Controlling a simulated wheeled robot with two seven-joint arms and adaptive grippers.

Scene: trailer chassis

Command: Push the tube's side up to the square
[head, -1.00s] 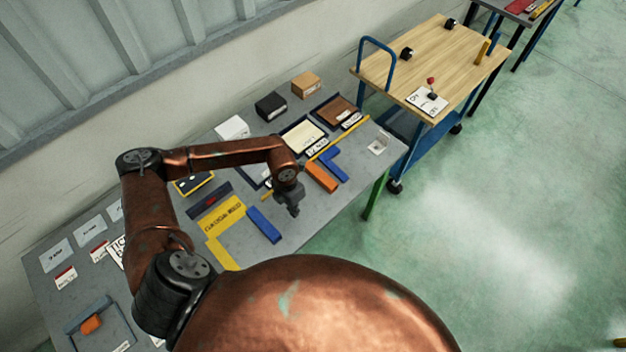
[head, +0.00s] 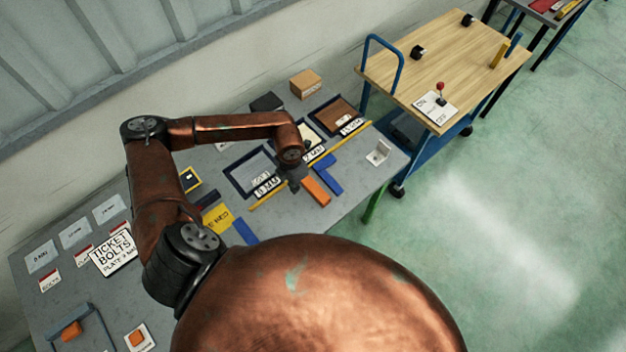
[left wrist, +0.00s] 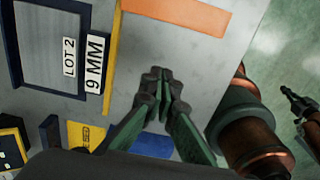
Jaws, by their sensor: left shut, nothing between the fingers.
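The orange tube (head: 316,191) lies on the grey table. The blue L-shaped square (head: 329,178) lies along its right side. They are very close, and I cannot tell whether they touch. My left gripper (head: 294,187) is shut and empty, just left of the tube's upper end in the head view. In the left wrist view, the shut fingers (left wrist: 160,85) point toward the tube (left wrist: 180,12), with bare table between. The square is out of that view. A dark claw, apparently my right gripper (left wrist: 298,104), shows at that view's right edge, too small to read.
A blue bar (head: 245,231) and a yellow plate (head: 216,218) lie to the left. A wooden-topped cart (head: 450,70) stands beyond.

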